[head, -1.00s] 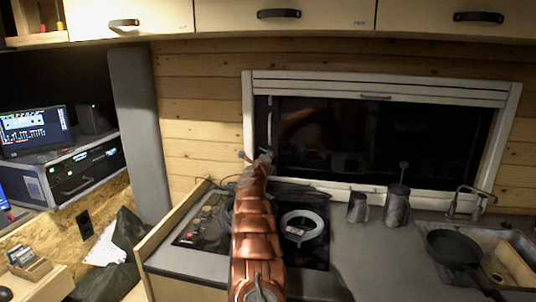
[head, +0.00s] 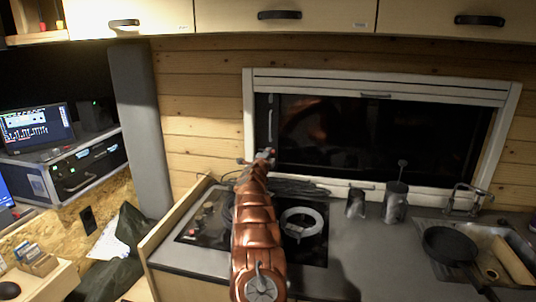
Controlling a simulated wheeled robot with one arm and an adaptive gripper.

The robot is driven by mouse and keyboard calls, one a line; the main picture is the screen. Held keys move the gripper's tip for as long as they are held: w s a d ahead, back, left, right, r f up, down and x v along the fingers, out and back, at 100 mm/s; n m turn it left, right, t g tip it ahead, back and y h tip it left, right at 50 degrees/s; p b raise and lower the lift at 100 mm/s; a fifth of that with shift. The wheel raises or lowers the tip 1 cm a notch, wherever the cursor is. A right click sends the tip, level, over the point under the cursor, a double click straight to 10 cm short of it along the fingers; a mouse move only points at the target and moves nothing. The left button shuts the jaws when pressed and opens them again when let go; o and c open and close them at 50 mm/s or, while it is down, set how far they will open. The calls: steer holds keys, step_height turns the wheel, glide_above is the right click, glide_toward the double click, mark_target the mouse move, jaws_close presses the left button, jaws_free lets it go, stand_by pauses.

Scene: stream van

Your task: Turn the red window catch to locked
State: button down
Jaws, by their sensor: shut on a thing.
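The window (head: 385,135) is a dark pane in a white frame on the wood wall. My copper-coloured arm reaches up over the counter, and my gripper (head: 266,153) is at the lower left of the window, beside the inner edge of the frame. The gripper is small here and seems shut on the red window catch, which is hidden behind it. I cannot make out the catch's red colour or its angle. A pale vertical bar (head: 270,122) runs on the left side of the pane above the gripper.
Cupboards (head: 285,18) hang above. A grey upright panel (head: 145,130) stands left. The counter's middle front is clear.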

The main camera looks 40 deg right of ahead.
steer(key=c, duration=1.2)
jaws_free()
steer(key=shift+s+a+r, duration=0.25)
steer(key=shift+s+a, duration=0.3)
steer(key=shift+a, duration=0.2)
steer(key=shift+v, duration=1.1)
steer(key=shift+f+v, duration=0.25)
steer(key=shift+v, duration=0.85)
steer(key=shift+s+a, duration=0.35)
steer(key=shift+a, duration=0.1)
steer(key=shift+v, duration=2.25)
